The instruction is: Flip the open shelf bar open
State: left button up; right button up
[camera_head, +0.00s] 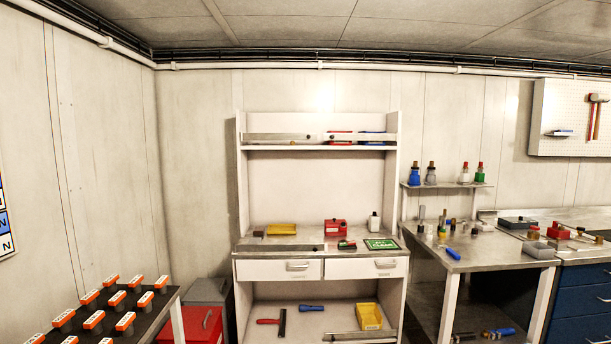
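A white shelf unit (239,180) stands against the back wall, facing me. A grey bar (280,137) runs along the front of its top shelf on the left, and a similar bar length (362,136) continues on the right, in front of red and blue items. Another grey bar (280,247) lies along the left front edge of the middle worktop. A further bar (360,337) shows at the right front of the bottom shelf, near the picture's lower edge. I cannot tell which bar is latched. Neither of my grippers is in view.
A dark table (170,300) with several orange-topped blocks stands at lower left, beside a red box (197,328). A metal workbench (480,255) with bottles and tools stands right of the shelf unit. Two drawers (366,268) sit under the worktop, both shut.

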aim_at(279, 136)
jog(key=i+z, duration=0.15)
jog(key=i, duration=0.3)
jog(key=i+j+z, duration=0.15)
jog(key=i, duration=0.3)
jog(key=i+j+z, duration=0.15)
jog(key=i, duration=0.3)
